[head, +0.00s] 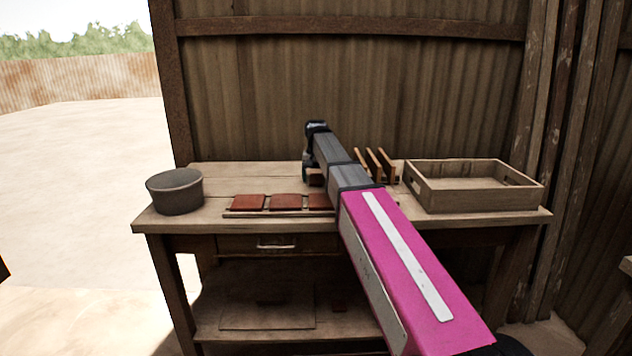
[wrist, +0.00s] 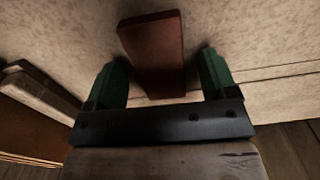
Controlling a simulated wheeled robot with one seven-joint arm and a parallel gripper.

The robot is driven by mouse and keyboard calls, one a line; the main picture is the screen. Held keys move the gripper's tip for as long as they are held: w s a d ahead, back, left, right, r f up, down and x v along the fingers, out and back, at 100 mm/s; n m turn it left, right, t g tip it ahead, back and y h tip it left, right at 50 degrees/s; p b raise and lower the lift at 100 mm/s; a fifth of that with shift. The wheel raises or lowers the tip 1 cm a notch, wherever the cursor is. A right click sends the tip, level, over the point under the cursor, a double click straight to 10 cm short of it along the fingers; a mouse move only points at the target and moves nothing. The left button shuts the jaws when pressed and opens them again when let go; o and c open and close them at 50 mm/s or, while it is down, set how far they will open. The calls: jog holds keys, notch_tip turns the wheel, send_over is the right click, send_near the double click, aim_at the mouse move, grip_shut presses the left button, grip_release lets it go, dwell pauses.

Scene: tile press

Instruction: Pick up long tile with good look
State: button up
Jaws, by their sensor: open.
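A long reddish-brown tile (wrist: 155,45) lies flat in the wrist view. Its near end reaches between the green fingers of my gripper (wrist: 160,62). The gripper is open, with one finger on each side of the tile and a visible gap to each. I cannot tell how high the fingers are above the surface. In the head view, my gripper (head: 309,174) is over the back middle of the table, mostly hidden by my arm. A small brown piece (head: 316,178) shows beside it, perhaps the same tile.
Red tiles (head: 285,201) lie in a row on a board at the table's (head: 215,215) front, partly behind my arm. A round grey pot (head: 175,191) stands left. Upright tiles (head: 376,163) stand right of my gripper, beside an empty-looking wooden crate (head: 470,201).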

jog(key=c, duration=1.1)
jog(key=shift+o, duration=0.2)
jog(key=shift+r, duration=0.15)
